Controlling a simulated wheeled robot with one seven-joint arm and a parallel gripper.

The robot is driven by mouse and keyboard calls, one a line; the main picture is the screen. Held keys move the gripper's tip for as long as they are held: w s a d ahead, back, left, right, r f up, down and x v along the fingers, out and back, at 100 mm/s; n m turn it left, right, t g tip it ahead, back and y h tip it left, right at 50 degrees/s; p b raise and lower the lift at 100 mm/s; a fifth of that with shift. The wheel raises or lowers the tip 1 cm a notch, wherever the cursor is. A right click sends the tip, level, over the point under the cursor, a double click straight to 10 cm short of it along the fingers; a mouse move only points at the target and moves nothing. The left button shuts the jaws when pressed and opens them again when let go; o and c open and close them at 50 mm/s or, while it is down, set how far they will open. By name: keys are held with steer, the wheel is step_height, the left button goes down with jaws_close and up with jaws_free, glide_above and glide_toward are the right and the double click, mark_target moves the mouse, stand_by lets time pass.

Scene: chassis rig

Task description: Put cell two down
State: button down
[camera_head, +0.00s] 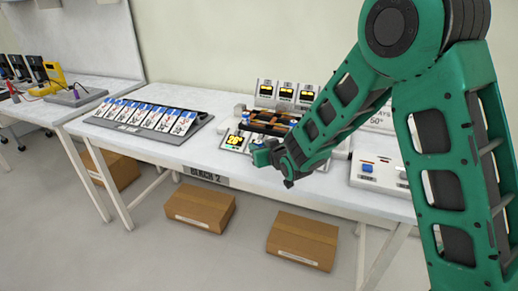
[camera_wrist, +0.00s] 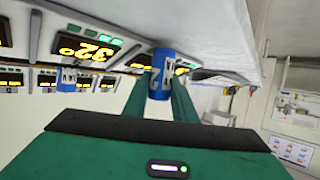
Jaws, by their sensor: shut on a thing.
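My gripper (camera_wrist: 160,88) is shut on a blue cylindrical cell, cell two (camera_wrist: 158,58), with a white label band and a "2" on it. The cell sits between the green fingertips in the wrist view. Another blue cell (camera_wrist: 67,80) with a white band stands apart to its left, near the displays.
The bench (camera_head: 180,153) carries a dark tray of cards (camera_head: 203,119), several yellow-lit displays (camera_head: 285,93) and a white box with a blue button (camera_head: 368,169). Cardboard boxes (camera_head: 200,207) lie on the floor below. Bare bench top shows left of my gripper.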

steer(key=c, duration=1.5)
jaws_free()
steer(key=shift+f, duration=0.1)
steer(key=shift+o, duration=0.2)
steer(key=v, duration=1.2)
steer(key=s+d+m+g+h, duration=0.2)
steer(key=s+d+m+h, duration=0.15)
steer(key=d, duration=1.05)
steer(key=s+d+m+g+h, duration=0.2)
steer(key=s+d+g+h, duration=0.15)
steer(key=d, duration=1.05)
steer(key=s+d+m+g, duration=0.35)
steer(key=s+d, duration=0.55)
steer(key=s, duration=0.5)
steer(key=s+r+m+g+y, duration=0.1)
steer(key=s+r+m+g, duration=0.1)
steer(key=s, duration=1.3)
steer(key=shift+s+d+g, duration=0.3)
steer(key=shift+d+g, duration=0.2)
steer(key=shift+g, duration=0.3)
